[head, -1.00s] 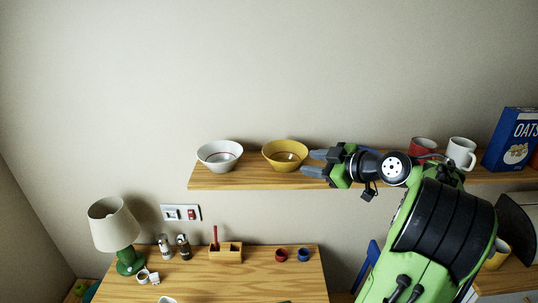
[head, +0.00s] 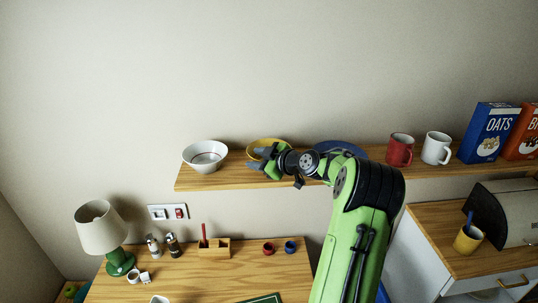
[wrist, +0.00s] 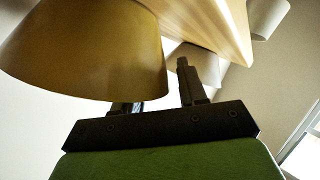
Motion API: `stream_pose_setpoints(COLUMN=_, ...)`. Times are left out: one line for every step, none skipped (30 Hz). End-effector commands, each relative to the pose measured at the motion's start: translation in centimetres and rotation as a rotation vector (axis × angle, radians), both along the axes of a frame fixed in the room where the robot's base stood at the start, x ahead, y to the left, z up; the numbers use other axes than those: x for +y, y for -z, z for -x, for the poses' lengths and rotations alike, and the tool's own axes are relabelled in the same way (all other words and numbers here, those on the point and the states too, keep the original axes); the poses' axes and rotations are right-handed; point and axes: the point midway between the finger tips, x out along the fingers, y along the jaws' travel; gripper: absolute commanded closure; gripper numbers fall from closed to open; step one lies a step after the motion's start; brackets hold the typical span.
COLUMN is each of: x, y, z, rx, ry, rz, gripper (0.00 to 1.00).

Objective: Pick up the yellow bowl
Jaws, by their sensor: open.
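The yellow bowl (head: 268,146) stands on the wooden wall shelf (head: 210,182), to the right of the white bowl (head: 205,156). My gripper (head: 262,160) is open at the bowl's front right side, and its fingers hide part of the bowl. In the wrist view the yellow bowl (wrist: 85,50) fills the upper left, very close. One finger of my gripper (wrist: 155,92) is mostly hidden behind the bowl's rim; the other shows clear to its right. I cannot tell whether either finger touches the bowl.
A blue plate-like object (head: 340,147) is on the shelf behind my arm. A red mug (head: 399,150), a white mug (head: 436,148) and an oats box (head: 488,133) stand further right. Below are a lamp (head: 101,228) and a wooden holder (head: 213,248) on a table.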

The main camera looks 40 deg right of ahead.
Motion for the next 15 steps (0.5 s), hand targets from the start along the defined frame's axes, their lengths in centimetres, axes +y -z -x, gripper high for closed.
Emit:
stream_pose_setpoints(x=0.0, y=0.01, z=-0.14, rx=0.0, ry=0.0, rz=0.0, gripper=0.58)
stream_pose_setpoints(x=-0.02, y=0.05, z=-0.14, rx=-0.001, ry=0.0, rz=0.001, gripper=0.58)
stream_pose_setpoints(x=-0.02, y=0.08, z=-0.11, rx=0.0, ry=0.001, rz=0.001, gripper=0.58)
stream_pose_setpoints(x=-0.02, y=0.11, z=-0.1, rx=0.0, ry=0.001, rz=0.0, gripper=0.58)
stream_pose_setpoints(x=-0.02, y=0.11, z=-0.09, rx=0.0, ry=0.001, rz=0.0, gripper=0.58)
stream_pose_setpoints(x=-0.02, y=0.13, z=-0.08, rx=0.0, ry=0.001, rz=0.0, gripper=0.61)
stream_pose_setpoints(x=-0.02, y=0.14, z=-0.08, rx=0.0, ry=0.001, rz=0.0, gripper=0.66)
stream_pose_setpoints(x=-0.02, y=0.13, z=-0.07, rx=0.0, ry=0.001, rz=0.0, gripper=0.71)
stream_pose_setpoints(x=-0.02, y=0.15, z=-0.07, rx=0.001, ry=0.0, rz=0.0, gripper=0.77)
stream_pose_setpoints(x=-0.02, y=0.14, z=-0.06, rx=0.001, ry=0.0, rz=0.0, gripper=0.81)
stream_pose_setpoints(x=-0.02, y=0.14, z=-0.06, rx=0.001, ry=0.0, rz=0.0, gripper=0.86)
stream_pose_setpoints(x=-0.02, y=0.14, z=-0.06, rx=0.001, ry=0.0, rz=0.0, gripper=0.92)
stream_pose_setpoints(x=-0.02, y=0.14, z=-0.06, rx=0.001, ry=0.0, rz=0.0, gripper=0.97)
stream_pose_setpoints(x=-0.02, y=0.15, z=-0.05, rx=0.001, ry=0.0, rz=0.0, gripper=1.0)
stream_pose_setpoints(x=-0.02, y=0.15, z=-0.04, rx=0.001, ry=0.0, rz=0.0, gripper=1.0)
